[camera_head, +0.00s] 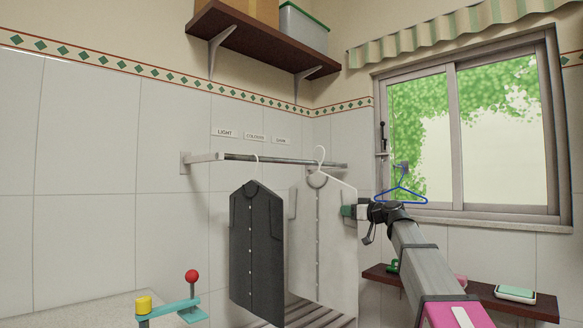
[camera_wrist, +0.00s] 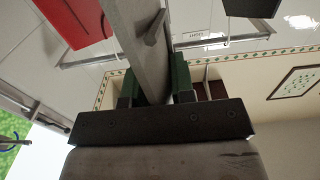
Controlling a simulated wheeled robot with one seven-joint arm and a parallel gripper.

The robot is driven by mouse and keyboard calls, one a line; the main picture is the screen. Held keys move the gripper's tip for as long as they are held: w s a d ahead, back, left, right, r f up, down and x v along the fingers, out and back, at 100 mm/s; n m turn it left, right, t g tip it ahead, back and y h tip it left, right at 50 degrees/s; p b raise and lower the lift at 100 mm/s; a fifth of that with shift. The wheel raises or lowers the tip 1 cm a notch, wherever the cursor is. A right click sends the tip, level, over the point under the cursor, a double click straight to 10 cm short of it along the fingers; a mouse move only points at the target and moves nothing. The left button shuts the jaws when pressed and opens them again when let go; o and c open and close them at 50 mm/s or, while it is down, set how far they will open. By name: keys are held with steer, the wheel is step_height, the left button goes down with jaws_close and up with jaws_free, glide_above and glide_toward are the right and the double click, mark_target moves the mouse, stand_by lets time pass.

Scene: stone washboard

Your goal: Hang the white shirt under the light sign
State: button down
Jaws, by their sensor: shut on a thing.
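The white shirt (camera_head: 325,235) is on a white hanger with its hook upright. It is in the right half of the head view, right of the dark shirt. My gripper (camera_head: 348,211) is shut on the white shirt's right side; its green fingers pinch a pale panel (camera_wrist: 135,35) in the wrist view. The hanger's hook (camera_head: 320,155) overlaps the rail (camera_head: 270,159); I cannot tell whether it rests on it or is in front.
A blue hanger (camera_head: 402,192) hangs by the window. The rail's left end is bare.

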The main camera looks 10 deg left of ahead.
stand_by(0.3)
steer(key=s+a, duration=0.6)
steer(key=s, duration=0.1)
steer(key=f+x, duration=0.3)
steer(key=x, duration=1.3)
steer(key=shift+s+a, duration=0.25)
steer(key=shift+a, duration=0.1)
stand_by(1.2)
steer(key=c, duration=0.9)
jaws_free()
